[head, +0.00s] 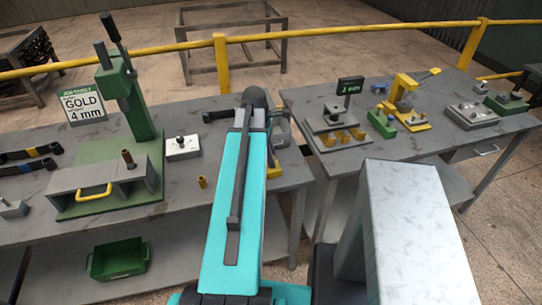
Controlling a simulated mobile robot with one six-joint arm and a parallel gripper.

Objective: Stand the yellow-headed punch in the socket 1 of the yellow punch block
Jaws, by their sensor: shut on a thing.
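My arm reaches forward over the left workbench, and its dark wrist end (256,98) stands near the bench's right end. The arm hides the gripper's fingers and whatever is between them. I cannot make out the yellow-headed punch. A yellow piece (275,161) shows partly behind the arm's right side; I cannot tell whether it is the yellow punch block. Another low yellow block (415,125) sits on the right workbench, beside a green block (381,124); its sockets are too small to tell apart.
A green press (137,108) and a grey fixture with a yellow handle (94,194) stand on the left bench. A pale block (182,150) and a small brass cylinder (202,182) lie left of my arm. A stand with a dark sign (350,86) is on the right bench. A gap separates the benches.

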